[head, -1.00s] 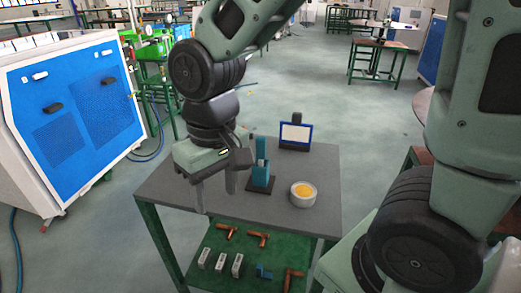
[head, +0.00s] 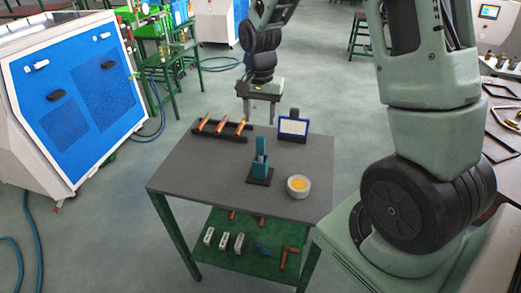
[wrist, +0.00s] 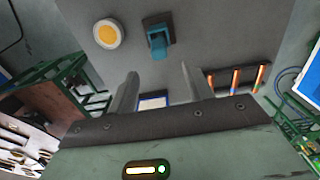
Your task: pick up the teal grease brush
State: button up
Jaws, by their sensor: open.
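The teal grease brush (head: 261,160) stands upright on a dark square base (head: 259,179) near the middle of the grey table top. I cannot tell where the brush ends and its teal holder begins. In the wrist view the brush (wrist: 158,42) shows from above, beyond my fingertips. My gripper (head: 261,119) is open and empty, pointing down over the table's back edge, behind and above the brush. In the wrist view my two fingers (wrist: 159,74) are apart with nothing between them.
A white tub of yellow grease (head: 298,186) stands right of the brush. A blue-framed panel (head: 293,128) stands behind it. A dark rack with copper pieces (head: 220,129) is at the back left. The table's left front is clear. The green lower shelf (head: 238,258) holds small parts.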

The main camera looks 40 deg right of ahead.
aim_at(260, 145)
notch_tip(260, 145, down, 6)
jog(key=shift+r+p, duration=0.15)
jog(key=shift+p, duration=0.45)
jog(key=shift+s+f+p, duration=0.1)
jog(key=shift+f+p, duration=1.1)
jog(key=shift+f, duration=1.45)
jog(key=c, duration=1.1)
